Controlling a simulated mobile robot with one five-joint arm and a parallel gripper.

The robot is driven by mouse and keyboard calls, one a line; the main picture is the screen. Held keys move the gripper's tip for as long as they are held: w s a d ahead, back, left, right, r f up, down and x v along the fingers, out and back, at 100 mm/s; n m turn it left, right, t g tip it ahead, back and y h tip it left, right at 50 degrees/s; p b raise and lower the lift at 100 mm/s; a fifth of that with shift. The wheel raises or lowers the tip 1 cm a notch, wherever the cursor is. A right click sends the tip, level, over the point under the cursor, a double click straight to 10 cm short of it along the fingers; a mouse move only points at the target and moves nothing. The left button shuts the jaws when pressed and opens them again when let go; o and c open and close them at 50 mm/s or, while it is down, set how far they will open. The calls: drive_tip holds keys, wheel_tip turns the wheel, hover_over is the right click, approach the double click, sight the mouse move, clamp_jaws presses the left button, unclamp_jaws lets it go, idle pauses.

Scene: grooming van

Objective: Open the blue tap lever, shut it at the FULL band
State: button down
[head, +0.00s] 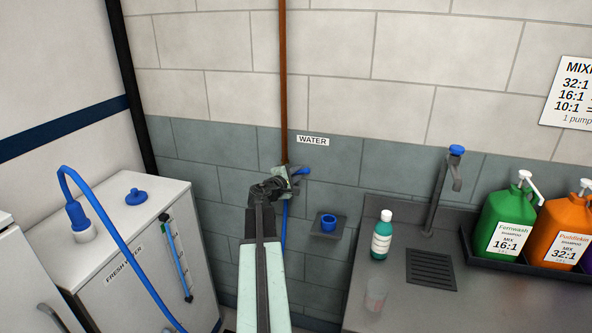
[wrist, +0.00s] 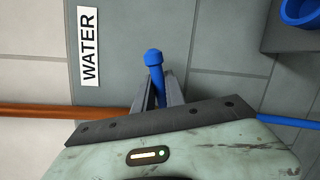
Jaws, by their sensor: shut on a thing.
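The blue tap lever (head: 303,171) is on the wall under the WATER label, at the foot of the copper pipe. In the wrist view the lever (wrist: 154,63) sticks out between my fingers, crosswise to the pipe, with its knobbed end free. My gripper (head: 290,178) is shut on it; the fingers also show in the wrist view (wrist: 158,95). The tap body is mostly hidden behind my gripper. The fresh water tank (head: 150,228) stands at left with an upright level gauge (head: 178,260) on its front.
A blue hose (head: 108,228) runs into the tank's filler neck, with a blue cap (head: 135,196) beside it. A blue cup sits on a small wall shelf (head: 330,236) right of my arm. The counter (head: 400,205) at right holds bottles and a tap.

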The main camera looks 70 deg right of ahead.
drive_tip(key=shift+s+f+m+t+y, duration=0.15)
drive_tip(key=shift+f+m+t, duration=0.1)
drive_tip(key=shift+f+m, duration=0.45)
drive_tip(key=shift+f+m+t+y, duration=0.15)
drive_tip(key=shift+f+m+t, duration=0.15)
drive_tip(key=shift+m, duration=0.6)
drive_tip(key=shift+f, duration=0.1)
drive_tip(key=c, duration=1.4)
unclamp_jaws()
drive_tip(key=p+v, duration=0.1)
drive_tip(key=v, duration=0.7)
drive_tip(key=shift+d, duration=0.1)
